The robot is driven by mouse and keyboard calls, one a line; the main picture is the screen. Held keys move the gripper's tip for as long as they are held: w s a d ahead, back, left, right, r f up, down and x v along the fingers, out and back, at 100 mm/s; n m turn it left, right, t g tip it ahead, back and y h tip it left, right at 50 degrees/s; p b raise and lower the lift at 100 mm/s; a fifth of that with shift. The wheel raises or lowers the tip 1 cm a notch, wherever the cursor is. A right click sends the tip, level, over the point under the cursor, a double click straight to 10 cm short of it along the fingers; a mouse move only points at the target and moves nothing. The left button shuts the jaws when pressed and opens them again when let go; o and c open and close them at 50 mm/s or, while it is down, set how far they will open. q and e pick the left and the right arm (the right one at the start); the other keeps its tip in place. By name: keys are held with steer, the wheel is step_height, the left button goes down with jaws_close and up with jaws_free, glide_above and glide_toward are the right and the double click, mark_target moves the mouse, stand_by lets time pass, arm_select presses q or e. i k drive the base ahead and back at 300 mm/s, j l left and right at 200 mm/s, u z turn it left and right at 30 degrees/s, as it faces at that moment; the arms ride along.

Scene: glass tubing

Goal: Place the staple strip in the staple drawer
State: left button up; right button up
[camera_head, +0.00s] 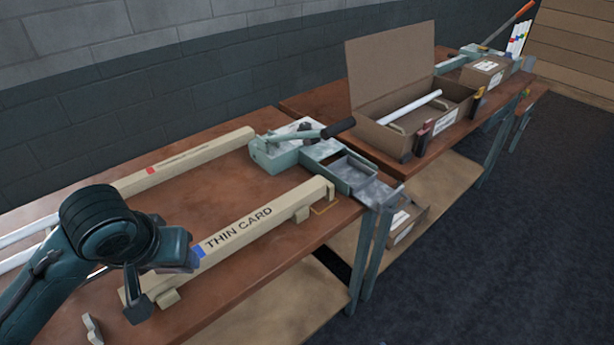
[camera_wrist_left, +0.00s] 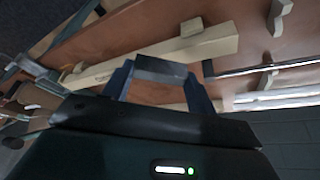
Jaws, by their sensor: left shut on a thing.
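My left gripper (camera_head: 158,284) is over the near end of the bench, by the blue-marked end of the THIN CARD beam. In the left wrist view its two fingers (camera_wrist_left: 160,80) are shut on a short grey bar, which looks like the staple strip (camera_wrist_left: 160,68). The strip spans the gap between the fingertips; I cannot make it out in the head view. The staple drawer (camera_head: 352,174) is a grey-green tray pulled out from the stapling machine (camera_head: 283,152), well to the right of the gripper. Its visible compartment looks empty. My right gripper is not in view.
The THIN CARD beam (camera_head: 250,228) lies along the bench's front, with another beam (camera_head: 190,158) behind it. The machine's black-gripped lever (camera_head: 338,128) reaches over the drawer side. An open cardboard box (camera_head: 455,95) stands on the farther bench. Bare wood (camera_head: 220,190) lies between the beams.

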mark_target(349, 178)
steer(key=u, duration=1.55)
steer(key=l+u, duration=0.25)
steer(key=u, duration=0.2)
steer(key=k+l+u, duration=0.15)
steer(key=u, duration=0.3)
steer(key=k+l, duration=0.25)
steer(key=l, duration=0.15)
steer(key=k+l, duration=0.2)
steer(key=l, duration=0.2)
steer(key=k+l, duration=0.25)
steer(key=l, duration=0.2)
steer(key=k+l, duration=0.25)
steer(key=l, duration=0.15)
steer(key=k+l, duration=0.25)
steer(key=l, duration=0.15)
steer(key=k+l, duration=0.2)
steer(key=l, duration=0.2)
steer(key=k+l, duration=0.25)
steer(key=l, duration=0.15)
steer(key=k+l, duration=0.25)
steer(key=l, duration=0.15)
steer(key=i+l, duration=0.3)
